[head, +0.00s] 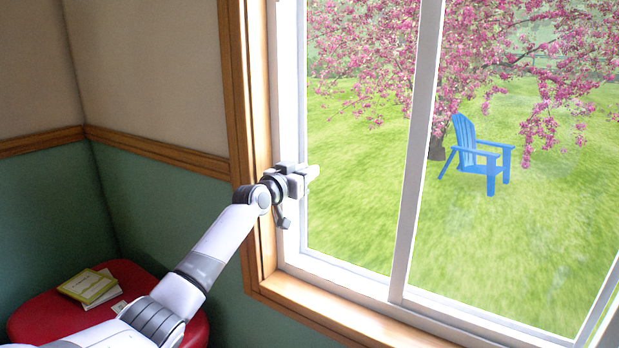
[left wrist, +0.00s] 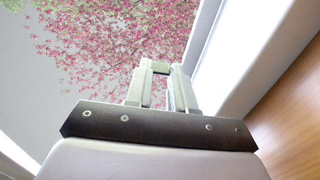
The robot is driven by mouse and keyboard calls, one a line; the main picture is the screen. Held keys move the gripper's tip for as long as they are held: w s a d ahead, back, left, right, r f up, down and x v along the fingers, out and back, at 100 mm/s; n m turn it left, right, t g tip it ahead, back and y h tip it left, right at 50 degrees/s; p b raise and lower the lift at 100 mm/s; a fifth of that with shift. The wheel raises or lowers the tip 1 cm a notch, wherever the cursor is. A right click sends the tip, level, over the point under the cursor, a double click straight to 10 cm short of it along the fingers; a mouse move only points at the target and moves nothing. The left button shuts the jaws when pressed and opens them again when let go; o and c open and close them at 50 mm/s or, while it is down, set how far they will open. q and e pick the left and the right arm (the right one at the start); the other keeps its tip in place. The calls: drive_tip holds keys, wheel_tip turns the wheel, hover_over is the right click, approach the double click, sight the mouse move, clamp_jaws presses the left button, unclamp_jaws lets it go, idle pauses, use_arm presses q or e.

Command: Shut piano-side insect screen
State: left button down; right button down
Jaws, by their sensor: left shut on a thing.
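The window with its white frame (head: 287,100) fills the right half of the head view. A white upright bar (head: 414,150) splits it into two openings. I cannot clearly make out the insect screen's mesh. My left gripper (head: 312,173) is at the window's left side, at about mid height, against the white frame. In the left wrist view the fingers (left wrist: 160,88) point up, on either side of a small pale piece, seemingly a handle (left wrist: 160,66). It is shut on this piece, and the contact is partly hidden by the fingers. My right gripper is not in view.
A wooden casing (head: 240,90) and sill (head: 330,315) border the window. A red round-edged seat or table (head: 45,312) with books (head: 88,287) stands at lower left, below my left arm. Outside are a lawn, a pink tree and a blue chair (head: 480,160).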

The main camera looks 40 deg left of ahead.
use_arm(q)
drive_tip(key=shift+a+r, duration=0.15)
drive_tip(key=shift+a, duration=0.15)
drive_tip(key=c, duration=1)
unclamp_jaws()
drive_tip(key=shift+a, duration=0.1)
drive_tip(key=shift+o, duration=0.2)
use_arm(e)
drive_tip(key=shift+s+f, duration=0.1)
use_arm(q)
drive_tip(key=shift+s, duration=0.1)
drive_tip(key=s+p, duration=0.1)
drive_tip(key=s, duration=0.6)
drive_tip(key=shift+d+p, duration=0.3)
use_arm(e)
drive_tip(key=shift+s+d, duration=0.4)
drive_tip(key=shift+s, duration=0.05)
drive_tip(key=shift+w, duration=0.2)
